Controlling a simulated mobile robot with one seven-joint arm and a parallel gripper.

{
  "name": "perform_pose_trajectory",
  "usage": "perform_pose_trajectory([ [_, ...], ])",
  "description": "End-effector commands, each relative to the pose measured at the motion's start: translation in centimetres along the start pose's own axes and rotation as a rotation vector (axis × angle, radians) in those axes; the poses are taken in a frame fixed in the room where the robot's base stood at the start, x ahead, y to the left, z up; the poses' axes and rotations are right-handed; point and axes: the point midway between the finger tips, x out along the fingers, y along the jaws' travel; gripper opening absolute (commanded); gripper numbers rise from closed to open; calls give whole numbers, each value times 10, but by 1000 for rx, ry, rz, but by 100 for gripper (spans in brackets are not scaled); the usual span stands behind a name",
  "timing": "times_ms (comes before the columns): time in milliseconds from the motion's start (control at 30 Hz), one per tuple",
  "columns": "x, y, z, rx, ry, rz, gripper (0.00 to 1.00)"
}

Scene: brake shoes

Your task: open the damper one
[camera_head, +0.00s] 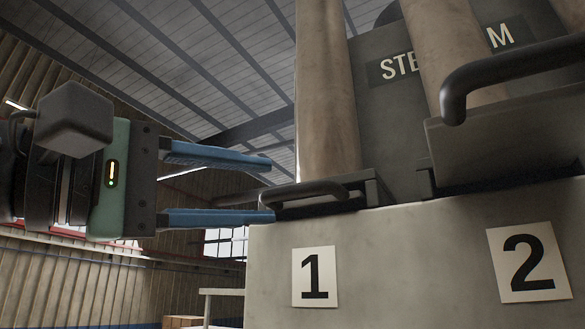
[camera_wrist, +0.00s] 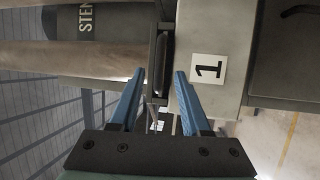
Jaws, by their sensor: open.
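Damper one has a dark bar handle (camera_head: 308,190) on a low plate above the white label "1" (camera_head: 315,277) in the head view. Its plate lies nearly flat at the top edge of the grey housing (camera_head: 400,255). My gripper (camera_head: 270,189) is open, coming from the left, with one blue finger above the handle's left end and one below its level. In the wrist view, the handle (camera_wrist: 161,58) lies ahead between the open fingertips (camera_wrist: 160,75), near the label "1" (camera_wrist: 208,68). Contact cannot be told.
Damper two's raised plate and thicker handle (camera_head: 455,85) stand to the right, above the label "2" (camera_head: 528,262). A brown vertical pipe (camera_head: 325,90) rises behind damper one, and another (camera_head: 450,50) behind damper two. Space left of the housing is open.

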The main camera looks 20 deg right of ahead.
Motion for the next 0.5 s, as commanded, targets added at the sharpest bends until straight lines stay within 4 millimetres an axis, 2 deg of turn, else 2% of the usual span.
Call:
perform_pose_trajectory([
  [33, 12, 5, 0, -1, -4, -1, 47],
  [200, 40, 4, 0, -1, -2, -1, 47],
  [333, 52, 2, 0, 1, 0, -1, 47],
  [500, 58, 0, 0, 1, 1, 1, 47],
])
